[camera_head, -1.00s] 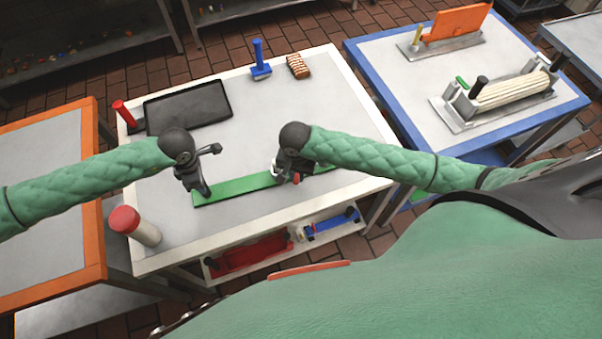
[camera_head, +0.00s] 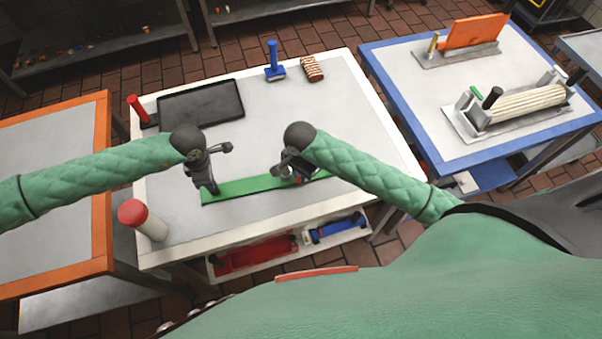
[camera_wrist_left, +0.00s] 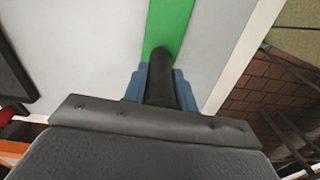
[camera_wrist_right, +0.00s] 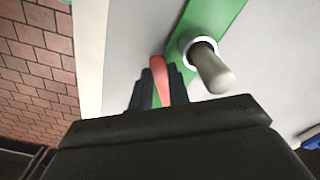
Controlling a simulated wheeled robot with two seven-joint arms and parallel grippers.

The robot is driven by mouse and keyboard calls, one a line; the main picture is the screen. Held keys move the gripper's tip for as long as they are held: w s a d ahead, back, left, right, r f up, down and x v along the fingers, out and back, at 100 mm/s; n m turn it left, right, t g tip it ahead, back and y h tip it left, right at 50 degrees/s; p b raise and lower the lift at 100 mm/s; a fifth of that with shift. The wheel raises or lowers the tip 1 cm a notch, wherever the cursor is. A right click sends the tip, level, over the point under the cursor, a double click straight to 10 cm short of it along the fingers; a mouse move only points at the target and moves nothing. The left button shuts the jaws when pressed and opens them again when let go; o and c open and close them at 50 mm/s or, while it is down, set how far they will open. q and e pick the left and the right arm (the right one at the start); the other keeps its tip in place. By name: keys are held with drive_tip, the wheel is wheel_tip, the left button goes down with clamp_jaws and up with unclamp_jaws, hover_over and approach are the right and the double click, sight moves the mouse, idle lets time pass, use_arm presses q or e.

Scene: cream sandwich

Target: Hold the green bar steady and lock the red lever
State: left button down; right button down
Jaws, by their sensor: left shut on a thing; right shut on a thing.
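The green bar (camera_head: 240,187) lies along the front part of the white-framed table. My left gripper (camera_wrist_left: 160,88) is shut on a black upright handle (camera_wrist_left: 161,70) at the bar's left end. In the head view the left gripper (camera_head: 207,178) stands over that end. My right gripper (camera_wrist_right: 160,85) is shut on the red lever (camera_wrist_right: 159,74), beside a grey post in a white ring (camera_wrist_right: 212,70) on the bar. In the head view the right gripper (camera_head: 295,173) hides most of the lever.
A black tray (camera_head: 200,103), a red-handled tool (camera_head: 137,108), a blue-handled tool (camera_head: 274,62) and a striped cream bar (camera_head: 312,68) sit toward the back. A red-capped bottle (camera_head: 140,218) stands front left. A blue-edged table (camera_head: 440,135) is at right.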

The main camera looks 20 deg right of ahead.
use_arm(q)
drive_tip(key=shift+f, duration=0.1)
drive_tip(key=shift+s, duration=0.1)
use_arm(e)
drive_tip(key=c, duration=1.3)
unclamp_jaws()
